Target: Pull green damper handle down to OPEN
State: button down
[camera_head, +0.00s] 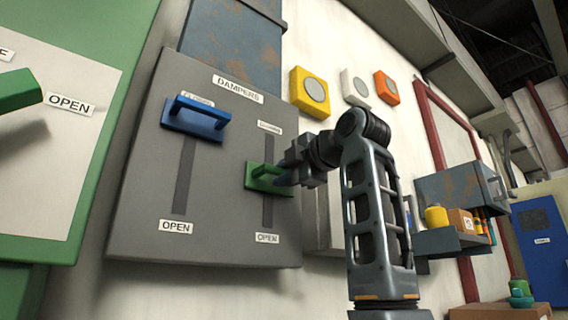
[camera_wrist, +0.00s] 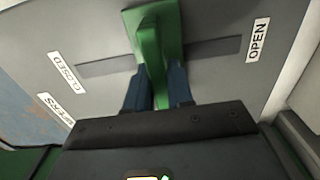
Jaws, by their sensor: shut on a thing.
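The green damper handle (camera_head: 262,171) is on the right slot of the grey DAMPERS panel (camera_head: 226,189). It sits about midway along the slot, between the CLOSED label above and the OPEN label (camera_head: 267,238) below. My gripper (camera_head: 280,180) is shut on it from the right. In the wrist view the blue fingers (camera_wrist: 160,90) are on both sides of the green handle (camera_wrist: 153,50), with slot showing toward both CLOSED (camera_wrist: 67,73) and OPEN (camera_wrist: 257,40). The fingertips are partly hidden in the head view.
A blue damper handle (camera_head: 196,118) is at the top of the left slot. A green-framed panel (camera_head: 58,130) with another green handle (camera_head: 19,90) is at far left. Yellow, white and orange wall units are above right. A shelf (camera_head: 452,240) with small items is to the right.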

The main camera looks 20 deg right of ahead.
notch_tip(320, 180, down, 7)
jog(key=b, duration=0.2)
jog(key=shift+f+b, duration=0.2)
jog(key=shift+b, duration=0.2)
jog(key=shift+w, duration=0.1)
jog(key=c, duration=1.1)
grip_release()
jog(key=shift+r, duration=0.1)
jog(key=b+v, duration=0.1)
jog(key=v, duration=0.7)
jog(key=shift+b, duration=0.4)
